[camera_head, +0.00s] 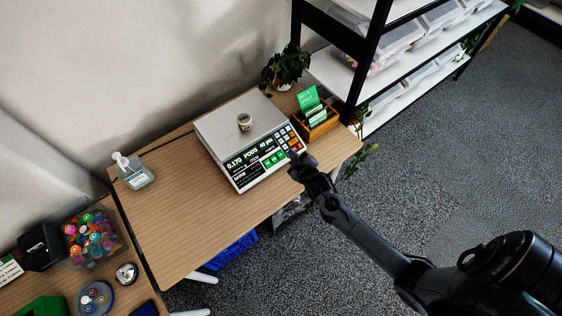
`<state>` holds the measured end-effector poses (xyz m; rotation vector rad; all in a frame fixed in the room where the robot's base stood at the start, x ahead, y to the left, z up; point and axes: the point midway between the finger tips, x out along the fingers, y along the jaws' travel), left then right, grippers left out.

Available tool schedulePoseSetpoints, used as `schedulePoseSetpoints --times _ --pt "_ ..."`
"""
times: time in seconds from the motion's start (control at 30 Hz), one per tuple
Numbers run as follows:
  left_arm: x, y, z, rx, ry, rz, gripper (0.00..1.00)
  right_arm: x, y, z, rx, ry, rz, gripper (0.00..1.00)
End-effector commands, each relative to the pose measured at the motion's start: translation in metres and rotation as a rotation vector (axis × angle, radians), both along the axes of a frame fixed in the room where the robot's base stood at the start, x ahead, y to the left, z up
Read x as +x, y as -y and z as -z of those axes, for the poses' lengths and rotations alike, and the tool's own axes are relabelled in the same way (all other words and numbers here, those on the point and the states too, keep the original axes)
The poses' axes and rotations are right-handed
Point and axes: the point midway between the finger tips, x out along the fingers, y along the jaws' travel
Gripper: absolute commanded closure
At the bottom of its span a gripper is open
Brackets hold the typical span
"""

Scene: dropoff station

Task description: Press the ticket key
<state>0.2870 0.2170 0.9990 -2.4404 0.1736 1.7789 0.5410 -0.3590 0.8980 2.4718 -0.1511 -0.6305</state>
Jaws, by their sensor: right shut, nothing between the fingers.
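A weighing scale (224,118) with a pale flat top stands on the wooden table. A small round jar (244,122) sits on its top. The scale's front panel has a lit display (248,153) and a keypad (286,137) with several orange, white and green keys. I cannot read which key is the ticket key. My right gripper (296,158) is shut and empty, at the lower right corner of the keypad. Its tip hides part of the panel edge, and I cannot tell if it touches a key. My left gripper is not in view.
A wooden box with green cards (318,122) stands right of the scale, near a potted plant (285,66) and a shelf rack (372,60). A dispenser bottle (135,171) stands at the left. The table front (200,225) is clear.

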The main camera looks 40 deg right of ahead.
Motion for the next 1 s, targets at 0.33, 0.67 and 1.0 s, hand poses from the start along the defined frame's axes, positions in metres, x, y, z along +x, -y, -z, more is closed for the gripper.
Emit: schedulePoseSetpoints --times 0.33,0.67,1.0 --pt "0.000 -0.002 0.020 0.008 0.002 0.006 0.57 0.023 0.001 -0.004 0.000 0.047 0.000 1.00" --pt "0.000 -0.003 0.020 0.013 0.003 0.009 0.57 0.023 0.001 -0.004 0.000 0.047 0.000 1.00" --pt "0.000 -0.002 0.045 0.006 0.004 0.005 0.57 0.030 0.001 0.017 0.000 0.046 0.000 1.00"
